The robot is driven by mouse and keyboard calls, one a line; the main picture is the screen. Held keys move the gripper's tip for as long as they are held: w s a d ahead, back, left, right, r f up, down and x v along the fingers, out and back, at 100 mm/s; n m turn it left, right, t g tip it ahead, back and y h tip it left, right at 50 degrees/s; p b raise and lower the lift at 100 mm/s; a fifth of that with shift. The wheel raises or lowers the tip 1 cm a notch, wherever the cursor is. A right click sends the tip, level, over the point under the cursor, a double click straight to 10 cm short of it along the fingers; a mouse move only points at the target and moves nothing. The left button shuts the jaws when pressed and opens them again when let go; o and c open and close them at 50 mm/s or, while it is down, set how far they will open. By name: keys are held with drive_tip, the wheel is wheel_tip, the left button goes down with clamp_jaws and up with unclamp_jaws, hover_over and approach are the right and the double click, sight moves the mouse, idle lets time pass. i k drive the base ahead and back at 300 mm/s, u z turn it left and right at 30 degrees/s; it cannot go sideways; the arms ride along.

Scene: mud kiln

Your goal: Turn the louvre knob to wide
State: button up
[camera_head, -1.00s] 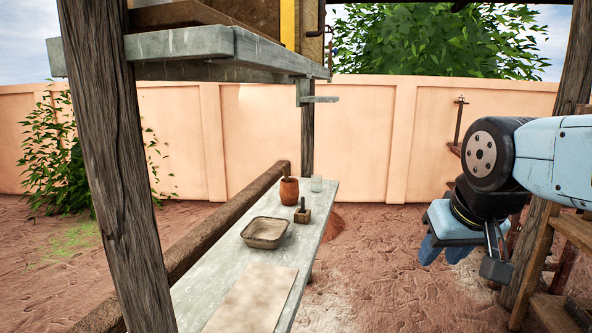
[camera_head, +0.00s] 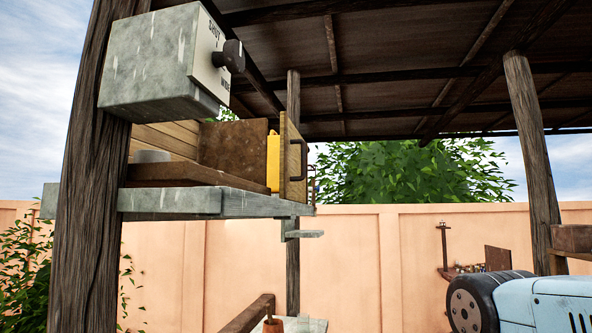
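The louvre knob (camera_head: 229,57) is a dark knob on the pale front plate (camera_head: 207,64) of a grey box (camera_head: 150,70) fixed high on the left wooden post. The plate reads "SHUT" at its upper part, and a partly hidden word near the bottom seems to be "WIDE". I cannot tell exactly which mark the knob points at. My gripper is below the picture and out of view.
A grey shelf (camera_head: 255,204) juts out below the box, with an open wooden door (camera_head: 293,160) bearing a dark handle. The left post (camera_head: 90,190) stands beside the box. A right post (camera_head: 530,150) holds up the roof. Space between the knob and my arm looks clear.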

sight(232, 57)
drive_tip(key=z, duration=0.45)
drive_tip(key=i, duration=0.1)
drive_tip(key=u, duration=2.6)
drive_tip(key=k, duration=1.25)
drive_tip(key=z, duration=0.6)
drive_tip(key=i, duration=0.45)
drive_tip(key=z, duration=0.05)
